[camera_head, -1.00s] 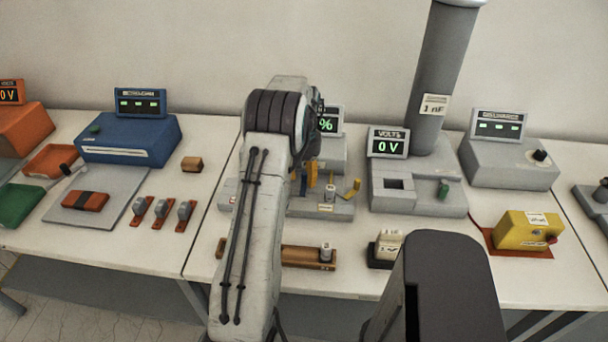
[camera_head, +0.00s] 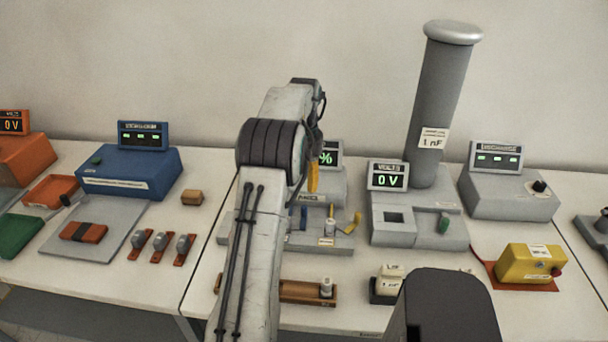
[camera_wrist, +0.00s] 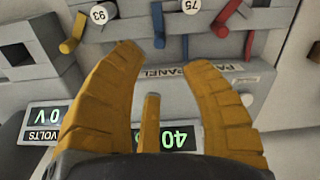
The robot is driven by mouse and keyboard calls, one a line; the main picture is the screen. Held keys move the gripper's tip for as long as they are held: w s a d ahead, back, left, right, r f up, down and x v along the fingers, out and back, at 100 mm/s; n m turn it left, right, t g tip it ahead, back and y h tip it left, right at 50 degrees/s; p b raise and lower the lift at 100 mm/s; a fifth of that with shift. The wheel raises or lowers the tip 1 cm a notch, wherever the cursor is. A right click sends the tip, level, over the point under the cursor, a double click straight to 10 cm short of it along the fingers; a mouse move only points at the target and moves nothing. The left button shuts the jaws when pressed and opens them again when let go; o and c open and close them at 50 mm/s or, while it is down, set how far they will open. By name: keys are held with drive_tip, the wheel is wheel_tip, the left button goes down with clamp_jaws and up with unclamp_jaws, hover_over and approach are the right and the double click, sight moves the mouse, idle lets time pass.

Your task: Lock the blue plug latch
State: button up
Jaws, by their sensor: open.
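The grey panel unit (camera_head: 333,247) stands on the bench in front of me, partly hidden by my arm. In the wrist view, its panel plate (camera_wrist: 175,92) appears upside down. I cannot tell which is the plug latch. My gripper (camera_wrist: 168,55) has its two yellow fingers spread apart, with nothing between the tips. A slim yellow piece (camera_wrist: 151,122) shows between the fingers. In the head view, one yellow finger (camera_head: 313,178) shows beside my arm.
A yellow lever (camera_wrist: 72,34) and a red lever (camera_wrist: 229,20) flank the blue one. A grey VOLTS unit (camera_head: 418,225) with a tall column (camera_head: 437,100) stands to the right. A wooden holder (camera_head: 305,291) lies in front. Bare bench shows at left (camera_head: 205,225).

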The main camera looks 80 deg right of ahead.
drive_tip(key=shift+r, duration=0.9)
